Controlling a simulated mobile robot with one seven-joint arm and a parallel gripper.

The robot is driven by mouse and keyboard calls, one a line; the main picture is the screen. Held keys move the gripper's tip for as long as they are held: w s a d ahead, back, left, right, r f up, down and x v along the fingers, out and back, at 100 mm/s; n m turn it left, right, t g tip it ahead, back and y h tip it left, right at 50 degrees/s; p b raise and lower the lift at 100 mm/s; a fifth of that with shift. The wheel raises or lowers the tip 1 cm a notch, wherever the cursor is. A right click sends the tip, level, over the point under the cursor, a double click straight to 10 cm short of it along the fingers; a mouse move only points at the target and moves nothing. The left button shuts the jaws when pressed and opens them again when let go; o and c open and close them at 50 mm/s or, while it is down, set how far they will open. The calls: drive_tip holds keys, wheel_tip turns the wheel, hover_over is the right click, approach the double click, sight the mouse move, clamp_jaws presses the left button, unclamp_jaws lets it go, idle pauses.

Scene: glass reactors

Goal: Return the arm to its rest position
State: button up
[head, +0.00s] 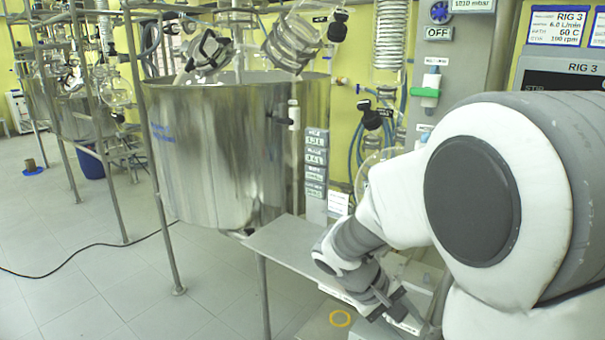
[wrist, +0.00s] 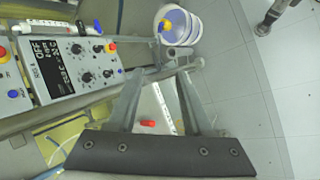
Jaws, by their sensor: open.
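My arm (head: 350,235) bends down at the right of the head view. Its gripper (head: 398,308) hangs low, near the grey shelf (head: 285,242) beside the steel vessel. A small red piece (wrist: 148,123) shows beyond the gap, near the gripper's base. Part of the shelf and the equipment behind it are hidden by my arm in the head view.
A large steel vessel (head: 215,150) on thin legs stands left of my arm. A control box (wrist: 75,65) with knobs and a white bucket (wrist: 180,22) show in the wrist view. A black cable (head: 85,247) lies on the tiled floor, which is mostly clear at left.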

drive_tip(key=s+a+r+m+t+y+p, duration=0.1)
drive_tip(key=s+a+r+t+y+p, duration=0.1)
drive_tip(key=s+r, duration=0.5)
drive_tip(key=s+a+r+m+t+y+p, duration=0.1)
drive_tip(key=s+a+r+m+t+y, duration=0.1)
drive_tip(key=s+r+y, duration=0.3)
wheel_tip(320, 180, up, 4)
drive_tip(key=s+t, duration=0.1)
drive_tip(key=s, duration=0.1)
drive_tip(key=shift+s+a+m+p, duration=0.3)
drive_tip(key=shift+s+a+p, duration=0.05)
drive_tip(key=shift+a+p, duration=0.05)
drive_tip(key=shift+r, duration=0.1)
